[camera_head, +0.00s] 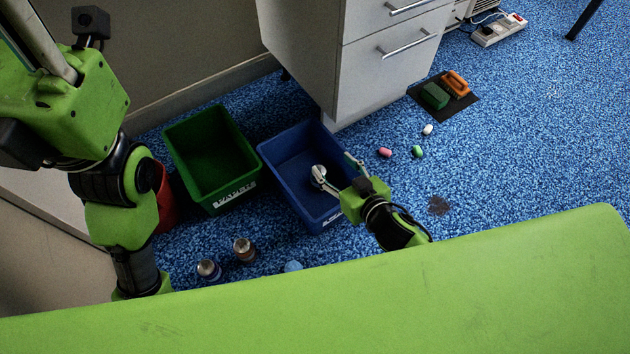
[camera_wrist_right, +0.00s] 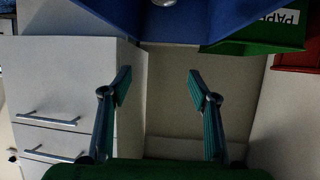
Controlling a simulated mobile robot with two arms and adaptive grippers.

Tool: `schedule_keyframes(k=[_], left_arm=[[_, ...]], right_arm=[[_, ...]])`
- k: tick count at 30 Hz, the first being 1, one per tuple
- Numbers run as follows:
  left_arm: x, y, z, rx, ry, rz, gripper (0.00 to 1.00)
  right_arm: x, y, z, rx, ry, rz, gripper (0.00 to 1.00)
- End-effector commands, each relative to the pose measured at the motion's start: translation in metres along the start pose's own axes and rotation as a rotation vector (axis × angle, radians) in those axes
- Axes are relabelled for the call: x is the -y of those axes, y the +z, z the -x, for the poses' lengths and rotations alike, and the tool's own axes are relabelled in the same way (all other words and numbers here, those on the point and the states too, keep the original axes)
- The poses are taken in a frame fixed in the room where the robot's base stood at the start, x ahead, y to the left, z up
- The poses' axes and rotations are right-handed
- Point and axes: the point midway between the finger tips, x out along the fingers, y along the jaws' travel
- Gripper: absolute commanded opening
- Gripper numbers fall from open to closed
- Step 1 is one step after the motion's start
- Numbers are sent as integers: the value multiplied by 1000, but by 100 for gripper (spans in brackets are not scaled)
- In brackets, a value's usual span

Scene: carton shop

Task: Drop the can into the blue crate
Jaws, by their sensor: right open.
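The blue crate (camera_head: 275,158) stands on the carpet beside the white drawer cabinet, and its blue wall crosses the top of the right wrist view (camera_wrist_right: 190,28). A small silvery round thing, seemingly the can (camera_head: 318,170), shows inside the crate's outline, partly behind a finger of my right gripper. A silvery round end also shows at the top edge of the right wrist view (camera_wrist_right: 163,2). I cannot tell whether it rests on the crate floor. My right gripper (camera_head: 336,167) is over the crate, its fingers spread and nothing between them (camera_wrist_right: 160,80). My left gripper is hidden.
A green crate (camera_head: 243,187) labelled PAPER stands left of the blue one, with a red bin (camera_head: 166,203) beyond. Two cans (camera_head: 208,270) (camera_head: 244,250) and a light-blue item (camera_head: 292,266) are in front. The cabinet (camera_head: 345,60) rises behind. Small capsules (camera_head: 385,152) lie on open carpet.

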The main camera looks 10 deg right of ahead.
Motion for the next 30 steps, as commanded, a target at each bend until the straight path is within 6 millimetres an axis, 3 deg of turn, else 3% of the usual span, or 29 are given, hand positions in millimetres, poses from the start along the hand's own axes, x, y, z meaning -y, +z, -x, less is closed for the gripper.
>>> schedule_keyframes(k=[3, 9, 30], left_arm=[[0, 0, 0, 0, 0, 0, 40], [0, 0, 0, 0, 0, 0, 40], [0, 0, 0, 0, 0, 0, 40]], right_arm=[[0, 1, 19, 1, 0, -1, 55], [0, 0, 33, 0, 0, 0, 55], [0, 0, 34, 0, 1, 0, 55]])
